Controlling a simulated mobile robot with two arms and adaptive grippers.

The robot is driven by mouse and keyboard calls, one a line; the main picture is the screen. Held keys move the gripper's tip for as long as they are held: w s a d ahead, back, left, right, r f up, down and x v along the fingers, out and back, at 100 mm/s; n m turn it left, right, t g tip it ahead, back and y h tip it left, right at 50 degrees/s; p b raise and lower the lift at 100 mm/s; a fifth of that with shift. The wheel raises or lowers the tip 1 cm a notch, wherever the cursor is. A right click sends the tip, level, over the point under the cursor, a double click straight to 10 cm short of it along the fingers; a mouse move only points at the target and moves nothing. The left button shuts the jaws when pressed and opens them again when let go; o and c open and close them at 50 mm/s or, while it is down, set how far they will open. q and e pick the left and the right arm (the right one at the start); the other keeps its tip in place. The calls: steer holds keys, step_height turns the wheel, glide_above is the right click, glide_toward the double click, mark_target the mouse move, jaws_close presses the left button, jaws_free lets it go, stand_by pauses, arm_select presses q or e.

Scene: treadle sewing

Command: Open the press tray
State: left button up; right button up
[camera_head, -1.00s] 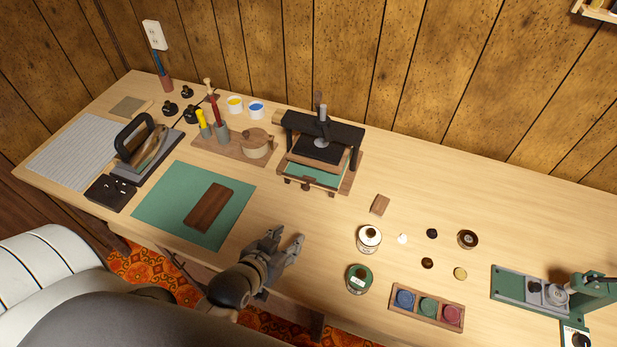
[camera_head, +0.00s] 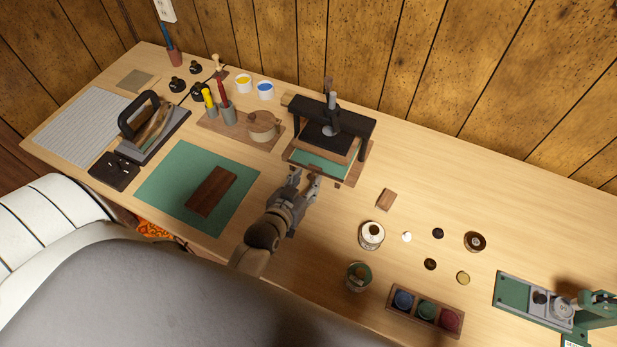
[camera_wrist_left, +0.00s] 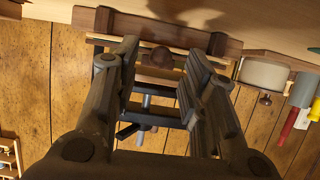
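The black press (camera_head: 345,122) stands on a wooden base at the back of the bench. Its wooden-edged tray with a green surface (camera_head: 318,162) shows below and in front of the black press plate. My left gripper (camera_head: 306,180) is just in front of the tray's front edge, fingers pointing at it. In the left wrist view, which shows the press upside down, a round dark wooden knob (camera_wrist_left: 162,58) lies between the two open fingers (camera_wrist_left: 163,70). They appear apart from it. In the head view the gripper hides the knob. My right gripper is not in view.
A green mat (camera_head: 160,190) with a brown wooden block (camera_head: 211,190) lies left of my arm. A wooden tool stand (camera_head: 215,128) is left of the press. A small wood block (camera_head: 386,199) and a jar (camera_head: 371,235) are to the right.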

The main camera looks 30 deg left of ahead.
arm_select(q)
steer(key=shift+x, duration=0.85)
steer(key=shift+w+f, duration=0.1)
steer(key=shift+w, duration=0.1)
steer(key=shift+c, duration=1.7)
jaws_close()
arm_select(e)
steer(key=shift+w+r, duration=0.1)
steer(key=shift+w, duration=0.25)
